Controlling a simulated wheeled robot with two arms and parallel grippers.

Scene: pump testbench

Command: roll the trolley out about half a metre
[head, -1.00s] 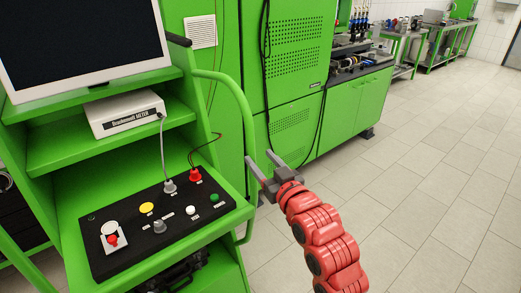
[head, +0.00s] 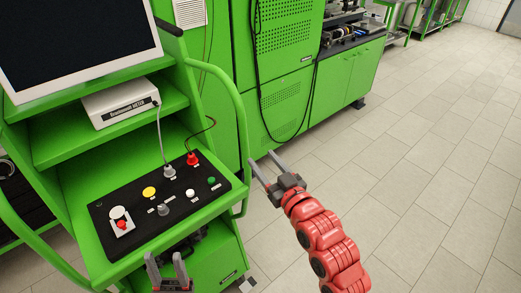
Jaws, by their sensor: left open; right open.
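The green trolley (head: 60,145) fills the left of the head view. It carries a monitor (head: 75,40), a white meter box (head: 122,102) and a black control panel (head: 160,203) with buttons and plugged cables. A curved green handle tube (head: 241,130) runs down its right side, and another (head: 38,245) shows at lower left. My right gripper (head: 262,158) is open and empty, its fingers just right of the right tube; I cannot tell whether they touch it. My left gripper (head: 164,258) is open at the bottom edge, in front of the trolley below the panel.
Tall green cabinets (head: 285,60) with a hanging black cable stand behind the trolley. A low green cabinet (head: 345,78) with equipment on top adjoins them. The tiled floor (head: 430,170) to the right is wide and clear.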

